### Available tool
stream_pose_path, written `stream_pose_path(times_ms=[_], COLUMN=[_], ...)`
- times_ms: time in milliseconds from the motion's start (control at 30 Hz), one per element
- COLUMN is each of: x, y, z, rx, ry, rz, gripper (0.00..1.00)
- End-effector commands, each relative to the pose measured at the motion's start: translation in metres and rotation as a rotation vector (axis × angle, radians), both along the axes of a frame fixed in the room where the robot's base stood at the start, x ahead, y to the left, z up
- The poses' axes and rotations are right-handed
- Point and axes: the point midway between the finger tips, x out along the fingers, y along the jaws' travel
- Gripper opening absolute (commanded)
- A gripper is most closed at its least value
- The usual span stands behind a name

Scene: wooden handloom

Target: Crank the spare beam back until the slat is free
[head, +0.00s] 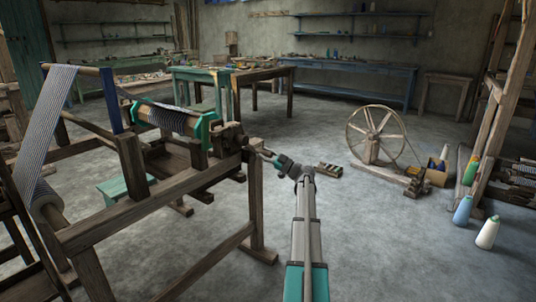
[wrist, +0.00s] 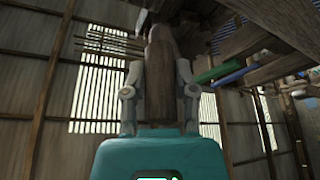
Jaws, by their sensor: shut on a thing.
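The loom's beam (head: 172,120) carries striped cloth between two teal end flanges. I take it to be the spare beam. A wooden crank arm (head: 250,147) sticks out at its right end beside the loom post. My gripper (head: 272,159) is at the crank's outer end. In the wrist view my gripper (wrist: 160,95) has a finger on each side of a brown wooden handle (wrist: 161,62) and is shut on it. I cannot make out the slat in either view.
The loom frame's front rail (head: 150,208) runs just left of my arm. A spinning wheel (head: 376,136) stands to the right, with a small wooden block (head: 329,170) on the floor nearer.

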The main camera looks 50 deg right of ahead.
Motion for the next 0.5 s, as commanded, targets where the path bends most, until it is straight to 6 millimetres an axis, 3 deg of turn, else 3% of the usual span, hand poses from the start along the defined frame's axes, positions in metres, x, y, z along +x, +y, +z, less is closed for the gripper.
stream_pose_path(times_ms=[33,200,500], x=[-0.0003,-0.0021,-0.0032], y=[-0.0021,-0.0031,-0.0033], z=[0.0004,0.0003,0.0001], rx=[0.003,0.002,0.001], ry=[0.000,0.000,0.000], rz=[-0.003,-0.005,-0.005], gripper=[0.42,0.71,0.71])
